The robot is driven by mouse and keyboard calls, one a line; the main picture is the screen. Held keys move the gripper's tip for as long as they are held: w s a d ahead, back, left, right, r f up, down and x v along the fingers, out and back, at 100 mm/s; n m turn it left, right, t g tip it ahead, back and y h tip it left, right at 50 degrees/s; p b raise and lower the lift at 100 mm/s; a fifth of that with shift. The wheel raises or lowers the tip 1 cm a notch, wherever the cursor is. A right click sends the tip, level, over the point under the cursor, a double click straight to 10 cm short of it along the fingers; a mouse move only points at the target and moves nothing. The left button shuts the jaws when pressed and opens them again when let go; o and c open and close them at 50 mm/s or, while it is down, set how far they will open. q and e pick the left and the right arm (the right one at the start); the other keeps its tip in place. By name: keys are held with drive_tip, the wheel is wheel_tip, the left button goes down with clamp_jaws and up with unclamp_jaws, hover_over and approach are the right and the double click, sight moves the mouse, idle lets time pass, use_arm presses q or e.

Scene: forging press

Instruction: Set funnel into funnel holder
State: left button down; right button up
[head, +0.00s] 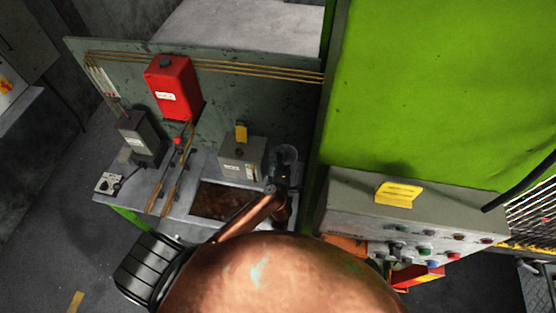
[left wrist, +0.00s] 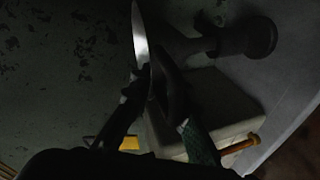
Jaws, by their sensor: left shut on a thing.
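My left gripper (head: 282,172) is at the right end of the grey bench, beside the grey box with the yellow tab. It is shut on a grey, round-topped piece (head: 287,153) that looks like the funnel; my gripper partly hides it. In the left wrist view the fingers (left wrist: 152,88) close on a thin piece with a bright edge (left wrist: 140,35), probably the funnel rim. A dark, flanged cylinder (left wrist: 250,38) shows beyond the fingers; it may be the funnel holder, but the picture is too dark to tell. I cannot tell whether they touch. My right gripper is not in view.
The grey box (head: 242,158) stands close left of my gripper. A red tank (head: 173,88), a dark grey box (head: 140,138) and long-handled tools (head: 176,180) are further left. A green press wall (head: 440,80) and a button panel (head: 410,215) bound the right side.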

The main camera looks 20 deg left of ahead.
use_arm(q)
drive_tip(key=shift+f+b, duration=0.55)
drive_tip(key=shift+f, duration=0.85)
drive_tip(key=c, duration=1.8)
unclamp_jaws()
drive_tip(key=shift+o, duration=0.2)
